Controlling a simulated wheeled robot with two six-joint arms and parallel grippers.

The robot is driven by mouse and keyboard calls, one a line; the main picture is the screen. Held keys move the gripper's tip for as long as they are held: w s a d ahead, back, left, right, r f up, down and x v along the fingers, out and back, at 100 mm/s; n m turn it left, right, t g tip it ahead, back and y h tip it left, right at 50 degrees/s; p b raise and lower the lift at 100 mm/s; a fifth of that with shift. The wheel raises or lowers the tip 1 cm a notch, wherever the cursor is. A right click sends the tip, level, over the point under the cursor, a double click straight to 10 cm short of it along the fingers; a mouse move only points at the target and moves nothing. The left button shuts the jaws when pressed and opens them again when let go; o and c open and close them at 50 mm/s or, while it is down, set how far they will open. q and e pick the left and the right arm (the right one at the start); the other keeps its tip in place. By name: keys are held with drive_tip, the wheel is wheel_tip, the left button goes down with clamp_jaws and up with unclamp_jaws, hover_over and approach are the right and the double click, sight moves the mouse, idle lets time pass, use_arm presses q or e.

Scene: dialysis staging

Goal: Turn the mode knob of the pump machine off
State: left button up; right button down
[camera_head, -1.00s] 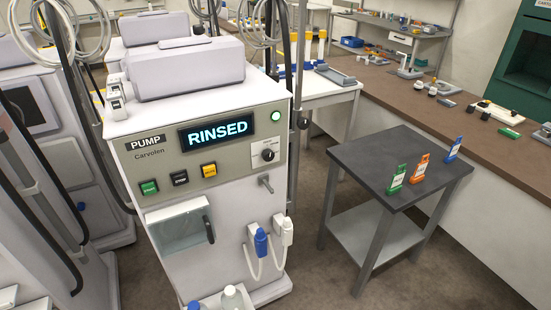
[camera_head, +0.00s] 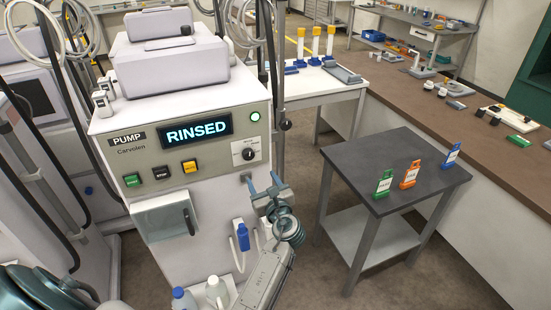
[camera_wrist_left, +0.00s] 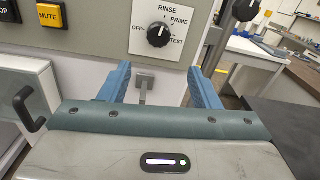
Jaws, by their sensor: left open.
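The pump machine (camera_head: 205,190) stands at the left of the head view, and its display reads RINSED. Its black mode knob (camera_head: 248,155) sits on a pale dial plate at the right of the front panel. In the left wrist view the knob (camera_wrist_left: 158,34) shows close, with OFF at its left, RINSE above, and PRIME and TEST at its right. Its white mark points up and to the right. My left gripper (camera_head: 264,184) is open and empty, below the knob and apart from it. Its blue fingers (camera_wrist_left: 159,70) point toward the panel. My right gripper is not in view.
A grey metal peg (camera_wrist_left: 145,84) sticks out below the knob. Green, black and yellow MUTE buttons (camera_head: 189,166) are left of it. A dark-topped side table (camera_head: 350,160) with three coloured tags stands to the right. Vertical poles and hoses stand close beside the machine.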

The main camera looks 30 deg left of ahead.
sight(249, 156)
use_arm(q)
drive_tip(key=p+x, duration=0.1)
drive_tip(key=x, duration=0.2)
drive_tip(key=r+p+x, duration=0.1)
drive_tip(key=x, duration=0.2)
drive_tip(key=p+x, duration=0.1)
drive_tip(key=x, duration=0.2)
drive_tip(key=shift+w+a+r, duration=0.15)
drive_tip(key=shift+a+r, duration=0.05)
drive_tip(key=shift+a, duration=0.15)
drive_tip(key=shift+w+a+f, duration=0.1)
drive_tip(key=shift+w+a, duration=0.25)
drive_tip(key=shift+a, duration=0.15)
drive_tip(key=c, duration=1)
